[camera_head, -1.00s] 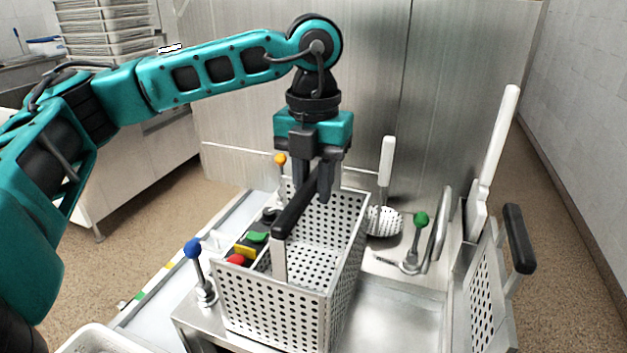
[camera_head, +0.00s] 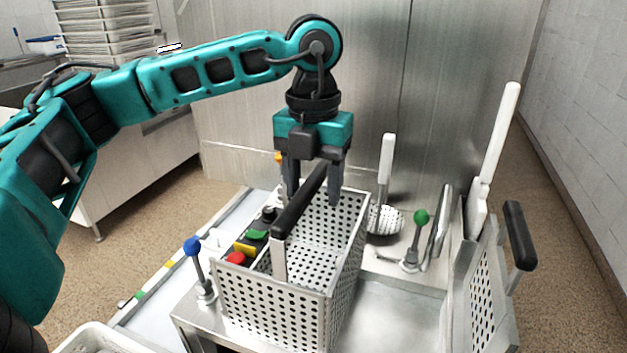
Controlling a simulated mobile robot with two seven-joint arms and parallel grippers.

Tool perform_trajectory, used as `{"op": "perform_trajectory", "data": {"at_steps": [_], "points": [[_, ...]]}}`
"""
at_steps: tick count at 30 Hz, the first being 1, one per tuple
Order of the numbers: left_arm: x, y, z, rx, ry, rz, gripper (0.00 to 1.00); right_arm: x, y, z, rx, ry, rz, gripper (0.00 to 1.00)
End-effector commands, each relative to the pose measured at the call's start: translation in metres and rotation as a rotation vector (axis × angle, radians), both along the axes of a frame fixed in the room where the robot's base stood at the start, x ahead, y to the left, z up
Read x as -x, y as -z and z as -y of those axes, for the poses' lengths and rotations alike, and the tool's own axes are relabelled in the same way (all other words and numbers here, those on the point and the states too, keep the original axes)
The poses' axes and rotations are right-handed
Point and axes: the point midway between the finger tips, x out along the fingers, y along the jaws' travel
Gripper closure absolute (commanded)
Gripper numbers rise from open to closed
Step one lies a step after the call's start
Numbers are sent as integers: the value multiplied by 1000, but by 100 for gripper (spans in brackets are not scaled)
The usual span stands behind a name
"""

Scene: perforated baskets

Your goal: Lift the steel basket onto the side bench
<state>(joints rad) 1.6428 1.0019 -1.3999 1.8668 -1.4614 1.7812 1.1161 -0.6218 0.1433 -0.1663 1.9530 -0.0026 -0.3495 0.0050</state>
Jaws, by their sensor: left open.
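The steel basket (camera_head: 270,306) is a perforated box with a black bar handle (camera_head: 297,205) above it. It stands upright on a steel surface (camera_head: 398,312) in the middle of the view and looks empty inside. My left gripper (camera_head: 313,192) points straight down over the far end of the handle. Its two fingers are spread wide, one on each side of the handle, apart from it as far as I can see. The right gripper is out of view. I cannot tell for sure which surface is the side bench.
A second perforated basket (camera_head: 482,300) with a black handle stands at the right. A blue-knobbed lever (camera_head: 193,248), a panel with coloured buttons (camera_head: 246,250), a green-knobbed lever (camera_head: 420,218) and a skimmer (camera_head: 385,220) crowd around the steel basket. A steel wall (camera_head: 290,80) rises behind.

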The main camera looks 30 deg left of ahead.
Motion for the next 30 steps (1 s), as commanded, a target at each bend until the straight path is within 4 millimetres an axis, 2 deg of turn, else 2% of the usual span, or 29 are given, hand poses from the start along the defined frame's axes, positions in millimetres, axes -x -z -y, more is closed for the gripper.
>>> {"op": "perform_trajectory", "data": {"at_steps": [5,10,15,21,25,30], "points": [[0,-1,0,1,0,1,43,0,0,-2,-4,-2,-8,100],[-1,-36,1,3,1,6,43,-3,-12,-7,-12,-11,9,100],[-1,-77,1,3,1,6,43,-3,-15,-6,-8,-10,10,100],[0,-116,0,1,0,5,43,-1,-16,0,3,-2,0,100],[0,-127,0,1,0,3,43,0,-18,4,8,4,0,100],[0,-131,0,1,0,2,43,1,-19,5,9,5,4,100]]}}
